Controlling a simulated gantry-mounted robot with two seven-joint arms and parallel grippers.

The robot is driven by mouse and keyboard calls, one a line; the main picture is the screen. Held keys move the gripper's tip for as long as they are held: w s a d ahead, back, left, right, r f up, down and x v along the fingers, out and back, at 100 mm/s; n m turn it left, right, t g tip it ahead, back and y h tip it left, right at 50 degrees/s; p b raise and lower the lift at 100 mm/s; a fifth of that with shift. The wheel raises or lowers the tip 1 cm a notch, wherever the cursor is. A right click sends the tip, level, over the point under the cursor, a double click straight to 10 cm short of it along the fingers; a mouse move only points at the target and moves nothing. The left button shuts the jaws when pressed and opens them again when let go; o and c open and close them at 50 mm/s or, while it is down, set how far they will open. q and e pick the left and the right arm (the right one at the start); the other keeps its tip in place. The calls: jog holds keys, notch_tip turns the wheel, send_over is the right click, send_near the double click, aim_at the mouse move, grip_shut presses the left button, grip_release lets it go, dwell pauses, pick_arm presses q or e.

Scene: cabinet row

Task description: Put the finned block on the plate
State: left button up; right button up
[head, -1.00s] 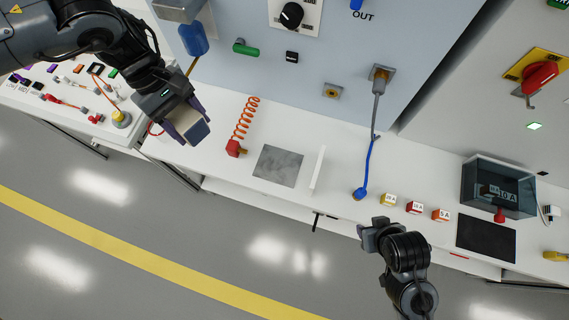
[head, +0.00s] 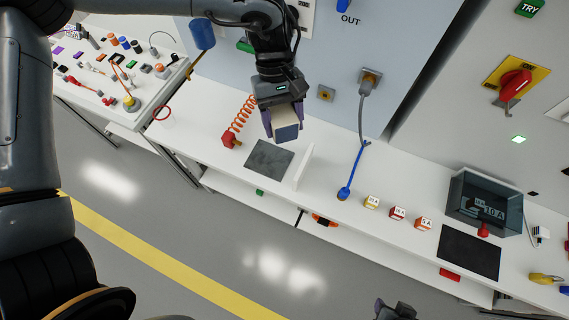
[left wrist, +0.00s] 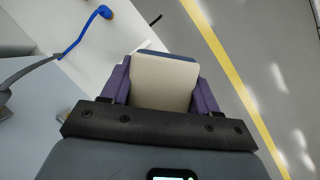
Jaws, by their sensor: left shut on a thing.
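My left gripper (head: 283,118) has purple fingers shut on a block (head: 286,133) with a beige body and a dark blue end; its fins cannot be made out. It holds the block in the air, over the white bench in the head view. The left wrist view shows the beige face of the block (left wrist: 163,82) between both fingers. The grey square plate (head: 268,160) lies bare on the bench, just below and left of the block in the picture. My right gripper (head: 394,311) shows only in part at the bottom edge, and its jaws are unclear.
A thin white upright panel (head: 304,166) stands right of the plate. A red fitting on an orange coiled cord (head: 232,139) is to its left. A blue cable (head: 350,178), small marked cubes (head: 397,213) and a dark transparent box (head: 485,206) lie farther right.

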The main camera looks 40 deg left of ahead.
pick_arm(q)
jog(key=shift+w+d+f+n, duration=0.1)
jog(key=shift+w+f+n, duration=0.05)
jog(key=shift+w, duration=0.2)
jog(key=shift+w+d+f+n, duration=0.1)
jog(key=shift+w+n, duration=0.05)
jog(key=shift+w, duration=0.2)
jog(key=w+d+r+n+t+h+p, duration=0.15)
jog(key=w+d+r+n, duration=0.25)
jog(key=w+r+n, duration=0.55)
jog(key=n+t+y+p, duration=0.1)
jog(key=n+t+p, duration=0.1)
jog(key=n+t, duration=0.2)
send_over(277, 160)
jog(key=s+a, duration=0.1)
jog(key=a, duration=0.1)
jog(key=f, duration=3.2)
jog(key=shift+d+f, duration=0.2)
jog(key=shift+f, duration=0.15)
jog(key=shift+f+b, duration=0.4)
jog(key=shift+f, duration=2.05)
pick_arm(e)
jog(key=r, duration=0.2)
jog(key=shift+s+d+r, duration=0.2)
jog(key=shift+d+r, duration=0.1)
jog(key=shift+r, duration=0.1)
